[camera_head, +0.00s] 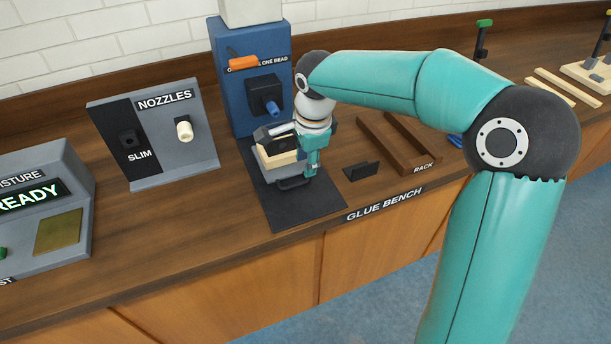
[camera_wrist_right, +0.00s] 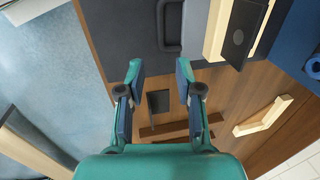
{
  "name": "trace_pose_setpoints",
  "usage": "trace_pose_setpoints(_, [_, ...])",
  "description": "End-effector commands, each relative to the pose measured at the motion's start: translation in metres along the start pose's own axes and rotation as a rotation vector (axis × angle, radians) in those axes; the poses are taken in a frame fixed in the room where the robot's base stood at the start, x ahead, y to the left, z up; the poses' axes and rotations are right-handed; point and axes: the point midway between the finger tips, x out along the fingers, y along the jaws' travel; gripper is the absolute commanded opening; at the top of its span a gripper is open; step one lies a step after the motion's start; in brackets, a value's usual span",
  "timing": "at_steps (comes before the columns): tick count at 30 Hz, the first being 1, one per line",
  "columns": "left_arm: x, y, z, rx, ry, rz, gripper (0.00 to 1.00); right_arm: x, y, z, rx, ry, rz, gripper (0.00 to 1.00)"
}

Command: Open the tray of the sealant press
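My right gripper (camera_head: 313,166) is low over the tray's right side. In the wrist view its two fingers (camera_wrist_right: 160,80) are spread with nothing between them. My left gripper is not in view.
A nozzle stand (camera_head: 157,150) and a grey moisture tester (camera_head: 45,200) stand to the left. A small dark bracket (camera_head: 362,171) and a brown rack (camera_head: 397,145) lie to the right. The bench front edge is near the mat. Bare bench lies between stand and mat.

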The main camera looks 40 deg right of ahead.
Motion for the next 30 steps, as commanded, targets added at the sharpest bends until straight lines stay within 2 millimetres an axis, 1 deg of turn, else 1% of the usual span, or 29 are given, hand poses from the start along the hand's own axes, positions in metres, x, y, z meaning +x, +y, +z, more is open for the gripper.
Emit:
trace_pose_setpoints(1, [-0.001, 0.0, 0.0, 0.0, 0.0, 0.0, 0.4, 0.012, 0.001, 0.0, -0.001, 0.001, 0.006, 0.35])
trace_pose_setpoints(3, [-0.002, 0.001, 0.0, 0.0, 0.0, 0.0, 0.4, 0.026, 0.001, 0.001, -0.002, 0.0, 0.007, 0.35])
trace_pose_setpoints(6, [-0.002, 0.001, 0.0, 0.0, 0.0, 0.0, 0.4, 0.044, 0.001, 0.001, -0.003, -0.001, 0.005, 0.35])
trace_pose_setpoints(10, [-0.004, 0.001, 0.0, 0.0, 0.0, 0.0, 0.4, 0.06, 0.0, 0.001, -0.002, 0.0, 0.003, 0.35])
trace_pose_setpoints(15, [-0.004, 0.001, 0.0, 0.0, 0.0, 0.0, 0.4, 0.071, 0.0, 0.001, -0.003, -0.002, 0.001, 0.35])
trace_pose_setpoints(23, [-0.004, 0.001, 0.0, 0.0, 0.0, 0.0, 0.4, 0.073, 0.0, 0.002, -0.004, -0.002, 0.0, 0.35])
trace_pose_setpoints(24, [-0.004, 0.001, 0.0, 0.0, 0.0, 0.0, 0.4, 0.072, 0.0, 0.002, -0.004, -0.002, 0.0, 0.34])
trace_pose_setpoints(26, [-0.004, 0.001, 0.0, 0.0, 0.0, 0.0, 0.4, 0.072, 0.0, 0.002, -0.004, -0.002, 0.0, 0.24])
trace_pose_setpoints(30, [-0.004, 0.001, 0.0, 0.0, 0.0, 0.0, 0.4, 0.072, 0.0, 0.002, -0.004, -0.002, 0.0, 0.0])
